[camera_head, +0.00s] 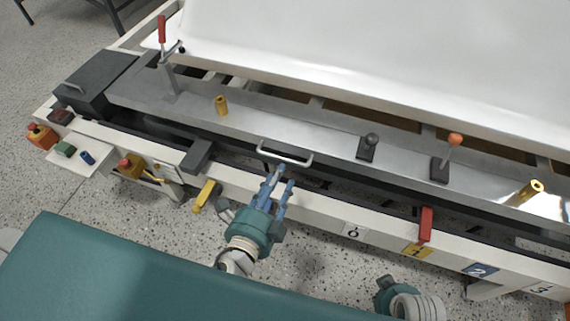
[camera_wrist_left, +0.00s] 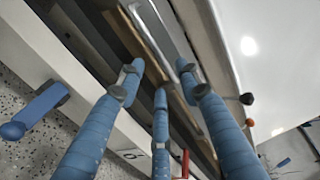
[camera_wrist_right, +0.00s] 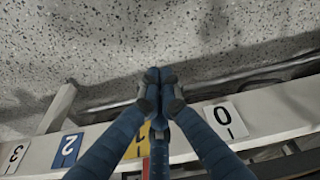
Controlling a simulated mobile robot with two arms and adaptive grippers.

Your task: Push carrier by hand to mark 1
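The carrier (camera_head: 330,147) is a long grey metal plate bearing a white tub shell (camera_head: 400,40). A pale bar handle (camera_head: 284,153) sits on its front edge. My left gripper (camera_head: 279,177) is just in front of the handle, fingers spread; in the left wrist view (camera_wrist_left: 160,75) a fingertip overlaps the handle, and contact is unclear. Mark 1, a yellow plate (camera_head: 416,250), is on the front rail, right of the gripper, between plates 0 (camera_head: 354,231) and 2 (camera_head: 480,269). My right gripper (camera_wrist_right: 160,76) is closed and empty over the floor; its fingertips are hidden in the head view.
A red lever (camera_head: 426,225) stands on the rail by mark 1. A yellow lever (camera_head: 205,195) hangs left of my left gripper. A control box (camera_head: 95,85) is at the left end.

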